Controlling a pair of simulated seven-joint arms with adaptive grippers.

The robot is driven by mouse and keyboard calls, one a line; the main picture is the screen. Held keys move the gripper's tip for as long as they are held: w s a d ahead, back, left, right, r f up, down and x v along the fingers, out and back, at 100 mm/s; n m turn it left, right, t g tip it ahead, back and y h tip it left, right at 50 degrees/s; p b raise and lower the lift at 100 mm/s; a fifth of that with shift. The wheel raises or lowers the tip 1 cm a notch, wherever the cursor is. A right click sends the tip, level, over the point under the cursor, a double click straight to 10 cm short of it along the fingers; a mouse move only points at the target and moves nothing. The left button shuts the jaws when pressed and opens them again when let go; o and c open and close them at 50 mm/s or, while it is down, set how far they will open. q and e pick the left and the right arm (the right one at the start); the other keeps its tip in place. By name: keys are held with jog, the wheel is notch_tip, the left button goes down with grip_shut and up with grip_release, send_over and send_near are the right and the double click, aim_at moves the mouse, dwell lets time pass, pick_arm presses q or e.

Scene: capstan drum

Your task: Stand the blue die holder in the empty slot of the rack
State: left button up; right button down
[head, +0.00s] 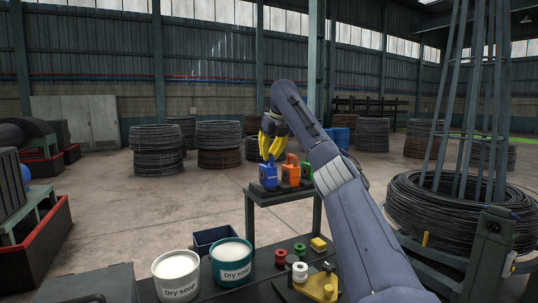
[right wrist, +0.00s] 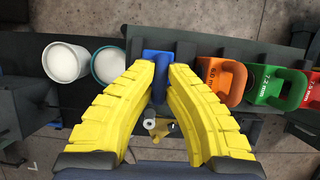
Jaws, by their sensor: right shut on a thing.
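The blue die holder (head: 268,174) is upright at the left end of the rack (head: 263,189), left of the orange holder (head: 291,172). My right gripper (head: 271,157) is shut on its top from above. In the right wrist view, the yellow fingers of my right gripper (right wrist: 166,78) close around the blue die holder (right wrist: 158,64), beside the orange holder (right wrist: 222,78). The fingers hide part of it, and I cannot tell whether its foot is seated in the slot. My left gripper is not in view.
A green holder (right wrist: 276,84) and a red one (right wrist: 306,117) stand further right on the rack. Two tubs of dry soap, white (head: 176,276) and teal (head: 232,262), stand on the near bench with several small spools. My right arm crosses above the bench.

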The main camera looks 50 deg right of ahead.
jog(key=shift+f, duration=0.6)
dwell(0.3)
jog(key=c, duration=0.9)
grip_release()
jog(key=shift+o, duration=0.2)
jog(key=shift+r, duration=2.95)
